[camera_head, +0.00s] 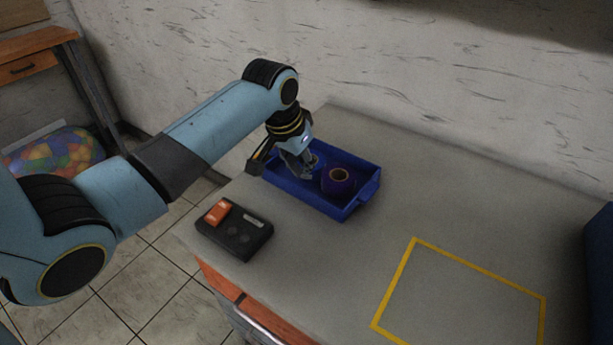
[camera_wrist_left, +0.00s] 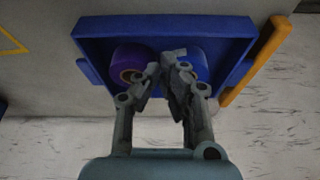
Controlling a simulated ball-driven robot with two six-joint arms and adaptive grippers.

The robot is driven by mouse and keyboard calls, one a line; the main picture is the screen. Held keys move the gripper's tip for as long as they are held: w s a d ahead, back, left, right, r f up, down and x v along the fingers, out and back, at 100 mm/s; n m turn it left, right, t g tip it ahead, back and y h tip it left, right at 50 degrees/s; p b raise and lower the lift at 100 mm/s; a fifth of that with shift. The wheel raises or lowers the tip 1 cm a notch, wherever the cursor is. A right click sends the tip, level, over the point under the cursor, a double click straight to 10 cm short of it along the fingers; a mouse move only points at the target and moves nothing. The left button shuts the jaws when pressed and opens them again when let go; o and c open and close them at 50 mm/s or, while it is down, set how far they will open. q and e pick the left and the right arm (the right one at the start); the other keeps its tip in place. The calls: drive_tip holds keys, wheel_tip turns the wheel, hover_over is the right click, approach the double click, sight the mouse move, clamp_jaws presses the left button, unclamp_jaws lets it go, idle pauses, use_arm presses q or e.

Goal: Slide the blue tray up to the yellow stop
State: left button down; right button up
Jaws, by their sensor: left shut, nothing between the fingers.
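The blue tray (camera_head: 315,202) lies on the grey table; it also shows in the left wrist view (camera_wrist_left: 170,26). It holds a purple roll (camera_head: 338,181) and a blue roll, partly hidden by my gripper. My left gripper (camera_head: 303,174) is shut and empty, its fingertips over or inside the tray beside the purple roll; it also shows in the left wrist view (camera_wrist_left: 167,72). The yellow stop (camera_wrist_left: 257,62) is a bar along the tray's right end in the left wrist view, close to the handle. I cannot tell if they touch. My right gripper is not in view.
A dark box with an orange switch (camera_head: 236,229) sits near the table's front left edge. A yellow outline (camera_head: 478,265) marks the table at right. A dark blue container (camera_head: 600,262) stands at the far right. A wall runs behind the table.

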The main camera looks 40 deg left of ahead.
sight(312, 189)
use_arm(q)
drive_tip(key=x, duration=0.4)
drive_tip(key=shift+w+f, duration=0.2)
drive_tip(key=shift+f, duration=0.3)
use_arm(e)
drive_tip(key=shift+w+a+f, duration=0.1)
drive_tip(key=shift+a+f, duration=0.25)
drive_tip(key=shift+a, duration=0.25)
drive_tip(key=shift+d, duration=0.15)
use_arm(q)
drive_tip(key=shift+s+r, duration=0.1)
drive_tip(key=shift+s, duration=0.05)
drive_tip(key=shift+s+r+p, duration=0.1)
drive_tip(key=shift+s+p, duration=0.4)
drive_tip(key=shift+p, duration=0.45)
drive_tip(key=shift+s, duration=0.2)
drive_tip(key=shift+f, duration=0.2)
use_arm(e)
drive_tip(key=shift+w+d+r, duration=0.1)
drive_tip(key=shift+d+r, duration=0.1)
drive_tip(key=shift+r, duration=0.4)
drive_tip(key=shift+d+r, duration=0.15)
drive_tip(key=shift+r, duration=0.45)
